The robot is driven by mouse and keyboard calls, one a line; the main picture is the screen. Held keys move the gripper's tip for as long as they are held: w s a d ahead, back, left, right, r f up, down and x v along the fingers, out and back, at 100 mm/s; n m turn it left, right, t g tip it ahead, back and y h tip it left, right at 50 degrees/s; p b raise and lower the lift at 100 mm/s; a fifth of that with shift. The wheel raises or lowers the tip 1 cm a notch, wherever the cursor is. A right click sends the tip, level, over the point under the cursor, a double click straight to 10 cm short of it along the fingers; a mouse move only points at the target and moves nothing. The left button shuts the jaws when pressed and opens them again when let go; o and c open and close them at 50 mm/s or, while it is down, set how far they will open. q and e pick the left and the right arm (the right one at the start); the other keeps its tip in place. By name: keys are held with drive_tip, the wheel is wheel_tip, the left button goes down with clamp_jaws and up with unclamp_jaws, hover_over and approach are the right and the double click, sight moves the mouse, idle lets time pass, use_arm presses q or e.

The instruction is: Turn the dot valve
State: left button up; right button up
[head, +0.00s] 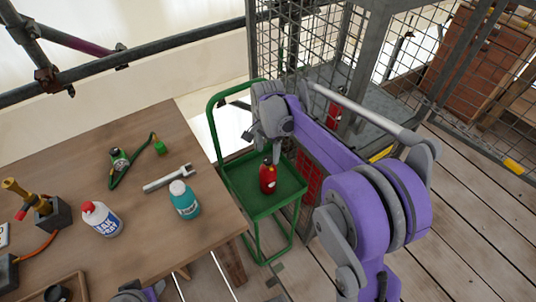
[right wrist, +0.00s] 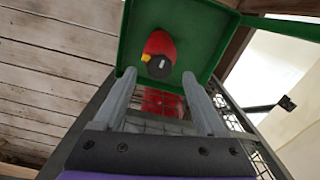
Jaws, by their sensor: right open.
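A red canister (head: 268,178) with a black top stands upright on the green cart (head: 288,196). In the right wrist view the canister (right wrist: 160,45) shows its round black top (right wrist: 159,67) with a small white mark, and a yellow patch on its side. I cannot tell for sure that this top is the dot valve. My right gripper (head: 270,150) is above the canister, pointing down. In the right wrist view its fingers (right wrist: 159,75) are apart, with the black top seen between their tips and nothing gripped. Part of my left gripper (head: 138,294) shows at the bottom edge; its jaws are unclear.
A mesh cage (head: 345,50) stands behind the cart.

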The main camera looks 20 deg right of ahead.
sight(268, 159)
wheel_tip(268, 159, up, 8)
drive_tip(key=shift+r+p, duration=0.2)
drive_tip(key=shift+p, duration=0.2)
